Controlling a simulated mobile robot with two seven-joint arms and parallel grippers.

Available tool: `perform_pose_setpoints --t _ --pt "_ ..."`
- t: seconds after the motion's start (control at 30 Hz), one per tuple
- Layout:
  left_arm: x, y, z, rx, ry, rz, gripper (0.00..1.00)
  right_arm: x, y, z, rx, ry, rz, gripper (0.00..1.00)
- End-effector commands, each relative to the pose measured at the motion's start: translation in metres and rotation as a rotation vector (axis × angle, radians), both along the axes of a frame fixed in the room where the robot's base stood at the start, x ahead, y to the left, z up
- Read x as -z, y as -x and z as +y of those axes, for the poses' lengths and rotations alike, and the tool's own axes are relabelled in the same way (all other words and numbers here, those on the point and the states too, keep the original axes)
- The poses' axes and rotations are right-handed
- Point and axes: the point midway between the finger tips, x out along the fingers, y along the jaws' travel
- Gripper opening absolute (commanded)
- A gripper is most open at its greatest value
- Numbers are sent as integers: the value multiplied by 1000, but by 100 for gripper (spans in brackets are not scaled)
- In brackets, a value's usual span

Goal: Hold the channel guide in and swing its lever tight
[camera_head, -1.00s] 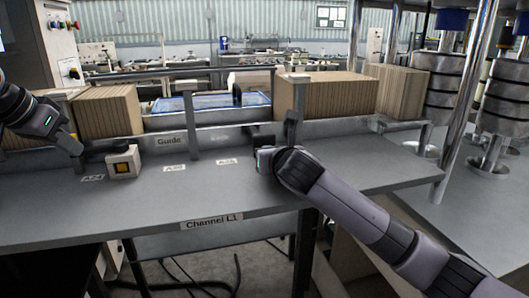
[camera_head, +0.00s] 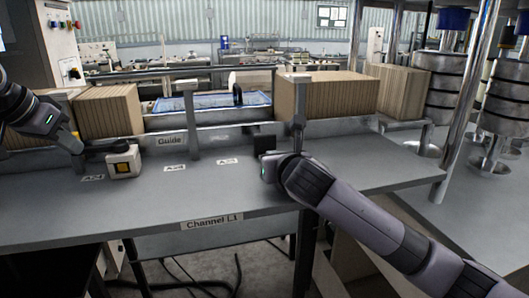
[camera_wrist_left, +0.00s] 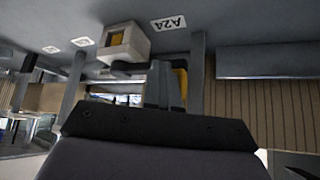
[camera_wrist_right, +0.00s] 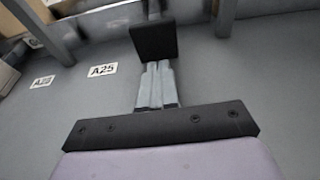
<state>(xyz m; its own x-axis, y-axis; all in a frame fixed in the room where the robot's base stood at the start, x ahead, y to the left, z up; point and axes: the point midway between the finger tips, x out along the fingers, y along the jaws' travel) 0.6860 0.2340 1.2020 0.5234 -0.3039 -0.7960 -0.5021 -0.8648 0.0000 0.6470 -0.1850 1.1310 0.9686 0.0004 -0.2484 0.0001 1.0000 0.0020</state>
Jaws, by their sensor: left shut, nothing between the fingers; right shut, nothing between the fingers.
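The channel guide is not clear to me; a "Guide" label (camera_head: 169,140) marks the rail behind the bench. A black square pad (camera_head: 264,143) on an arm below the right post may be the lever; it also shows in the right wrist view (camera_wrist_right: 154,42). My right gripper (camera_wrist_right: 158,68) is shut and empty, its tips close to the pad; touch cannot be told. A grey block with a yellow square (camera_head: 123,162) stands at the left of the bench and shows in the left wrist view (camera_wrist_left: 122,43). My left gripper (camera_wrist_left: 164,68) is shut and empty beside it.
The grey bench (camera_head: 150,207) is mostly clear in front. Brown ribbed blocks (camera_head: 108,110) (camera_head: 332,94) stand behind it, with upright posts (camera_head: 190,120) along the rail. Metal columns and rollers (camera_head: 452,105) stand at the right.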

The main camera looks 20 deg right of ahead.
Motion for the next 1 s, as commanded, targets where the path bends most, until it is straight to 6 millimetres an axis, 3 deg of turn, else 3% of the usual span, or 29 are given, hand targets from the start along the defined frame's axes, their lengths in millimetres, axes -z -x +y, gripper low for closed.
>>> perform_pose_setpoints --t 0.03,0.7,1.0 --pt "1 0 7 -14 -6 2 0 0 3 0 0 1 0 0" --pt "1 0 7 -14 -6 2 0 0 43 0 0 1 0 0" --pt "1 0 7 -14 -7 3 0 0 49 0 0 0 0 0"
